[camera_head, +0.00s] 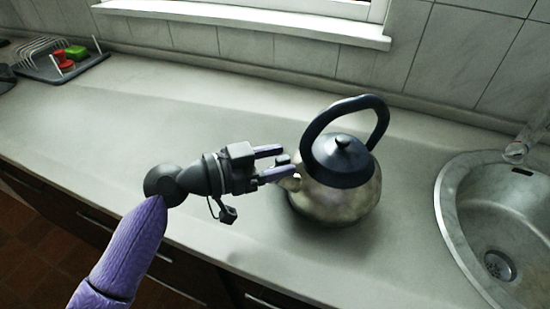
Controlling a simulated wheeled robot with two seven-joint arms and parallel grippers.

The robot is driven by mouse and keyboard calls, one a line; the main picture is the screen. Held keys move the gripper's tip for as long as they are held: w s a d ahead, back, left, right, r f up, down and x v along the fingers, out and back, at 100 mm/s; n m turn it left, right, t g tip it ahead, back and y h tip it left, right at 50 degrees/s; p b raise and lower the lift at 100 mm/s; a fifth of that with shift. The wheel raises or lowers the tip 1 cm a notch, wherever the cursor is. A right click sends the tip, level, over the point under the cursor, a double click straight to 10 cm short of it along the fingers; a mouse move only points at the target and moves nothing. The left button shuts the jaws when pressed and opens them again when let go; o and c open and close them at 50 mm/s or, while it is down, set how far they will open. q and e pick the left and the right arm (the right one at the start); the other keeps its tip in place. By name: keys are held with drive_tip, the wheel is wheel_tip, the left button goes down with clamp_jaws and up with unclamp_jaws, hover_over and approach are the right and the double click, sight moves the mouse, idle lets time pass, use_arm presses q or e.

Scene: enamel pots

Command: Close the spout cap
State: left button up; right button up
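A steel kettle (338,204) with a dark blue lid and a tall dark handle (312,134) stands upright on the countertop. Its spout (291,182) points left, toward my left gripper. A small dark piece (283,160) at the spout's top looks like the spout cap; it is partly hidden by the gripper, and I cannot tell its exact angle. My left gripper (278,162) comes in from the left with its two purple-grey fingers apart, right at the spout. I cannot tell whether a finger touches the cap. My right gripper does not show.
A steel sink (455,190) with a tap (516,150) is at the right. A dish rack (55,62) with red and green items stands at the far left. The tiled wall and window sill (250,22) close off the back. The counter (180,110) between is clear.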

use_arm(q)
drive_tip(key=b+v, duration=0.1)
drive_tip(key=v, duration=0.9)
